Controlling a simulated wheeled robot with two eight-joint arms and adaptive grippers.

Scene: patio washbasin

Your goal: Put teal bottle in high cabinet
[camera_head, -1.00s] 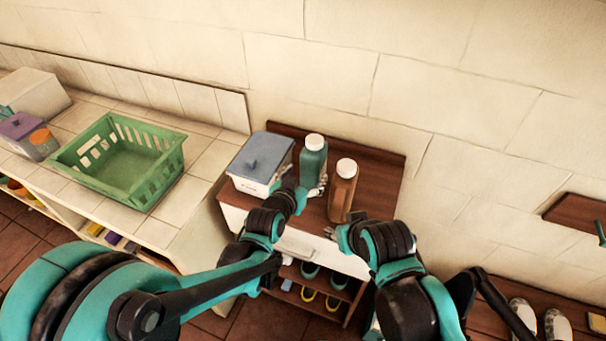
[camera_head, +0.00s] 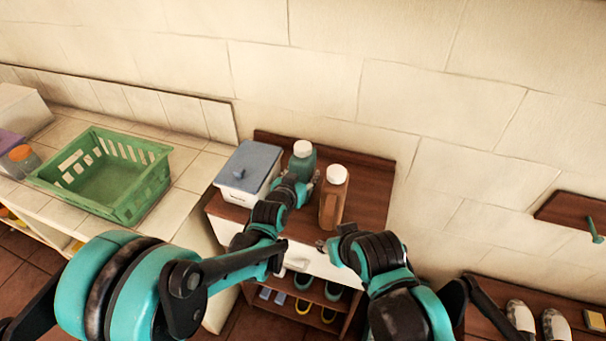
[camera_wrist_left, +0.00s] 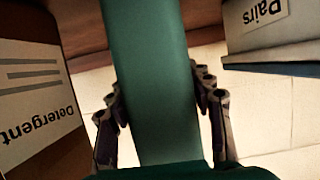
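The teal bottle (camera_head: 302,162) with a white cap stands upright on the small brown-topped cabinet (camera_head: 371,187), beside the wall. My left gripper (camera_head: 300,184) is at the bottle, with its fingers on either side of it. In the left wrist view, the teal bottle (camera_wrist_left: 150,70) fills the space between the fingers of my left gripper (camera_wrist_left: 160,105); narrow gaps show beside it, and contact at the tips is unclear. My right gripper (camera_head: 328,246) is in front of the cabinet, apart from the bottles; its fingers are too small to read.
A brown bottle (camera_head: 333,199) stands close to the right of the teal one; its Detergent label (camera_wrist_left: 40,100) shows in the wrist view. A lidded white box (camera_head: 247,172) is close left. A green basket (camera_head: 105,180) sits on the tiled counter. A wall shelf (camera_head: 570,213) is at right.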

